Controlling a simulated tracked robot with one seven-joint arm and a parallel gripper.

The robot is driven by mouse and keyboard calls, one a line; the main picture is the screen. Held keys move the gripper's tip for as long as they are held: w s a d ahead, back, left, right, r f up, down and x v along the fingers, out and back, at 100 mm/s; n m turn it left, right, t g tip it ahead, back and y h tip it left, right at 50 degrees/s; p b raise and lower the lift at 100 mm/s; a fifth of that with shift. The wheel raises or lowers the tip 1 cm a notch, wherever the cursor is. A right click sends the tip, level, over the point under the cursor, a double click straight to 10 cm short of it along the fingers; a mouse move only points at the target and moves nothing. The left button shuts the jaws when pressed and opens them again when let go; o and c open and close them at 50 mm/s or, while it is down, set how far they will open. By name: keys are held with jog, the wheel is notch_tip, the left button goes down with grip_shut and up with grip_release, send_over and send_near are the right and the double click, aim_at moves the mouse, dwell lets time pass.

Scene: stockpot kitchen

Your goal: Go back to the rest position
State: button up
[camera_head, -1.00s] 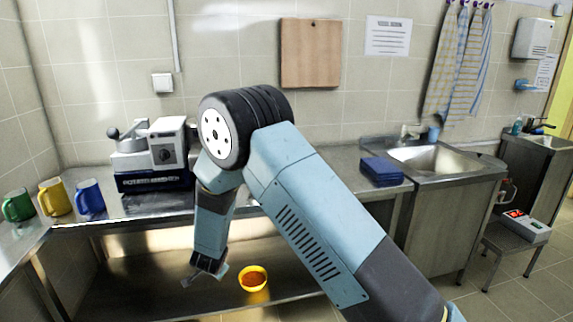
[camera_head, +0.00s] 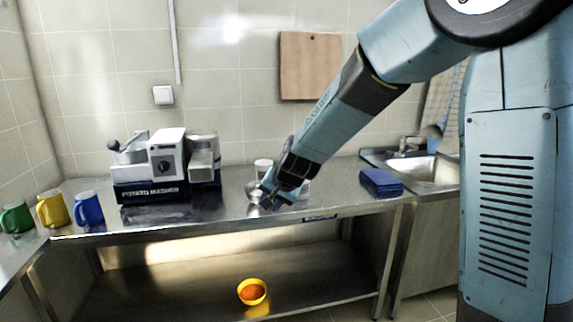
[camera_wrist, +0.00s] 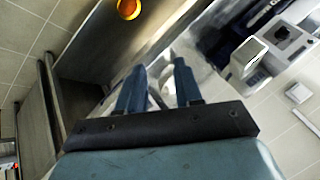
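My gripper (camera_head: 264,194) is just above the steel counter, near its front edge and in front of a small white jar (camera_head: 263,165). In the wrist view my gripper (camera_wrist: 159,66) shows two blue fingers spread apart, with no held object visible between them. Something pale shows beyond the fingers, and I cannot tell what it is. My arm reaches down to the left from the upper right.
A yellow bowl (camera_head: 243,296) with orange contents sits on the lower shelf (camera_head: 180,285). On the counter (camera_head: 335,195) are a potato masher machine (camera_head: 165,165), green (camera_head: 18,217), yellow (camera_head: 52,208) and blue (camera_head: 88,208) mugs, and folded blue cloths (camera_head: 380,182) by the sink.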

jog(key=s+d+r+n+h, duration=0.1)
jog(key=s+d+r, duration=0.3)
jog(key=s+d, duration=0.5)
jog(key=s+d+r+n+h, duration=0.1)
jog(key=s+d+r+h, duration=0.1)
jog(key=s+d, duration=0.7)
jog(key=s+d+r+h, duration=0.1)
jog(key=s+d+r, duration=0.4)
jog(key=s+d, duration=0.4)
jog(key=shift+s+d+r+n+g, duration=0.3)
jog(key=shift+s+n, duration=0.1)
jog(key=shift+s, duration=0.15)
